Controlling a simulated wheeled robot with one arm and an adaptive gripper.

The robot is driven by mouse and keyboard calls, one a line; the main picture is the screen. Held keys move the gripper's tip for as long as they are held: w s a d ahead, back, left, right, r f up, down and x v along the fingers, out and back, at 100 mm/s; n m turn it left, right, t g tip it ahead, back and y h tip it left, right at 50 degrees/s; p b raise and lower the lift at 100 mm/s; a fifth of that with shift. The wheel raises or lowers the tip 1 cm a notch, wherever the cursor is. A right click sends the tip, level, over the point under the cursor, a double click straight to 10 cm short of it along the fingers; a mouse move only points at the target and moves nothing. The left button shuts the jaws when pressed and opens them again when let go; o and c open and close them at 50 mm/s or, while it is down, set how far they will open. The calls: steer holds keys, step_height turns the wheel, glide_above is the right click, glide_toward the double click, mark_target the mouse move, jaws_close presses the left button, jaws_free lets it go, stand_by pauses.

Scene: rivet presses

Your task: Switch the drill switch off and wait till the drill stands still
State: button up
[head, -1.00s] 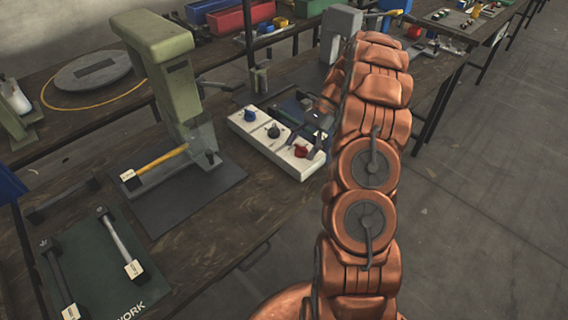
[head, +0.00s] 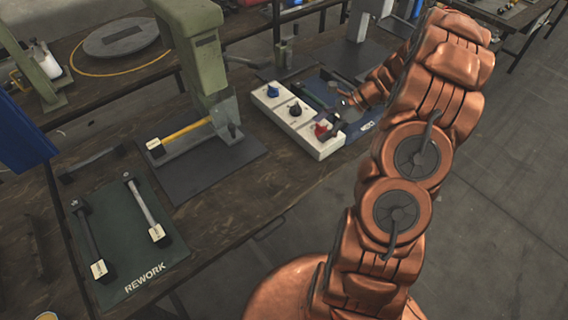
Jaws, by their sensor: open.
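A white switch box (head: 306,137) lies on the workbench with three knobs in a row: blue (head: 272,90), dark (head: 295,109) and red (head: 320,130). Which of them is the drill switch I cannot tell. My gripper (head: 335,122) is open, low at the right side of the box, close to the red knob. I cannot tell whether it touches the knob. My arm comes down from the right and partly hides what lies behind it. I cannot clearly make out a drill or whether one turns.
A green press (head: 205,62) stands left of the box, with a yellow-handled piece (head: 185,132) at its base. A green rework mat (head: 125,215) with two tools lies at the front left. A round grey plate (head: 120,40) lies on the bench behind.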

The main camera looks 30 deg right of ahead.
steer(key=m+t+h, duration=0.1)
steer(key=m+t, duration=0.1)
steer(key=m, duration=0.1)
steer(key=shift+a+m+t+h+b, duration=0.1)
steer(key=shift+m+t+h+b, duration=1)
steer(key=shift+m, duration=0.8)
steer(key=shift+s+d+r, duration=0.15)
steer(key=shift+d, duration=0.1)
steer(key=b+v, duration=0.1)
steer(key=v, duration=0.6)
steer(key=shift+s+r, duration=0.15)
steer(key=s+a+r+n+g+p, duration=0.1)
steer(key=a+r+n, duration=0.15)
steer(key=a, duration=0.25)
steer(key=s+a+r+n+g+y, duration=0.1)
steer(key=a+n, duration=0.2)
steer(key=a, duration=0.1)
steer(key=s+a+r+n+g+p, duration=0.1)
steer(key=a+n, duration=0.2)
steer(key=a, duration=0.2)
steer(key=s+a+r+n+g+h+p, duration=0.1)
steer(key=s+a+r+n+g, duration=0.2)
steer(key=s+a+n, duration=0.6)
steer(key=shift+s+a+r+n+g+h, duration=0.3)
steer(key=shift+s+a+g, duration=0.2)
steer(key=shift+a+g, duration=0.2)
